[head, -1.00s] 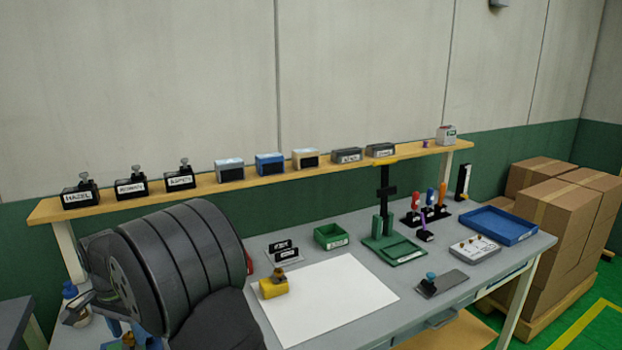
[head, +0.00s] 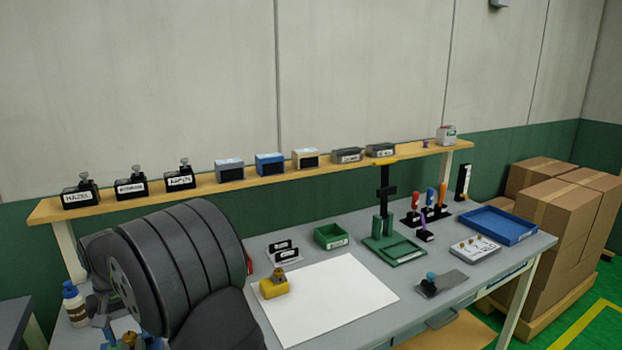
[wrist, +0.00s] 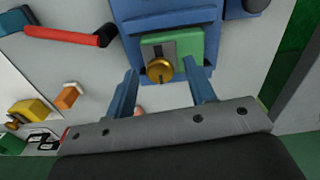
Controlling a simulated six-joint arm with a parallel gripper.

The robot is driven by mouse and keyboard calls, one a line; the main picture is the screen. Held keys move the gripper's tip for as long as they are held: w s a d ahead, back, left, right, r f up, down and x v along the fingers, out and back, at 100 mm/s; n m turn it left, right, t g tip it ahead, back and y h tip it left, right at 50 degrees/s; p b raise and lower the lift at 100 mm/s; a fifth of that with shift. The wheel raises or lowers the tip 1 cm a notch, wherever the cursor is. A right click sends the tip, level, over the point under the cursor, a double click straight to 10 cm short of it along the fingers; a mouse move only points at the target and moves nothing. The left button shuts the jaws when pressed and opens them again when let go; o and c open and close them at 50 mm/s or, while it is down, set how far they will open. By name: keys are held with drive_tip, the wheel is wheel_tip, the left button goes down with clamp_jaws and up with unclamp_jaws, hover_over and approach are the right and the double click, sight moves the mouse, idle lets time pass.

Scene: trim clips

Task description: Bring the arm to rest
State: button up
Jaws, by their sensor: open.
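My gripper (wrist: 161,68) is open in the wrist view, its two blue fingers spread apart with nothing held between them. Beyond the fingertips is a blue fixture (wrist: 165,18) with a green block (wrist: 190,45) and a brass knob (wrist: 160,69). The knob appears between the fingers; the exact gap in depth cannot be told. In the head view my dark arm fills the lower left and hides most of my gripper. Part of the blue fixture (head: 122,345) shows at the bottom edge there.
A yellow block (head: 274,288) sits at the white sheet's (head: 330,300) edge. A red-handled tool (wrist: 70,36) shows in the wrist view. A shelf (head: 130,201) with several boxes runs behind.

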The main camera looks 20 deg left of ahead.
drive_tip(key=n, duration=0.4)
drive_tip(key=shift+n, duration=1.8)
drive_tip(key=m, duration=0.4)
drive_tip(key=shift+m, duration=0.3)
drive_tip(key=m, duration=0.4)
drive_tip(key=shift+m, duration=0.4)
